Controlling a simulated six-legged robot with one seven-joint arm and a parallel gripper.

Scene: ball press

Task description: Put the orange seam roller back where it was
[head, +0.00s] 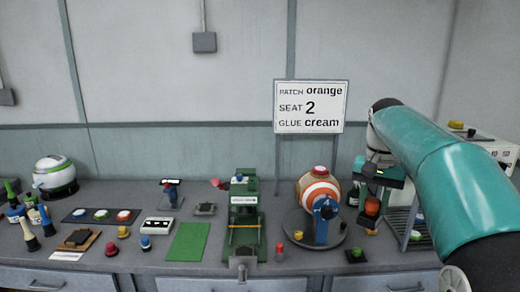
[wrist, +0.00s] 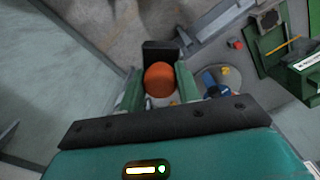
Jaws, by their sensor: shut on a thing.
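The orange seam roller (wrist: 160,80) shows in the wrist view as a rounded orange end between the two green fingers of my gripper (wrist: 160,92). My gripper is shut on it. In the head view, my gripper (head: 371,192) is at the right of the bench, and the orange roller (head: 372,207) shows at its fingers. A dark block (wrist: 160,50) shows just beyond the roller in the wrist view. The fingers hide part of the roller, and I cannot tell whether it touches the bench.
An orange-and-white ball (head: 319,193) on a round base stands left of my gripper. A green press (head: 243,215) is farther left. A rack (head: 408,228) stands close on the right, a black pad with a green knob (head: 356,254) in front. A sign (head: 310,106) stands behind.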

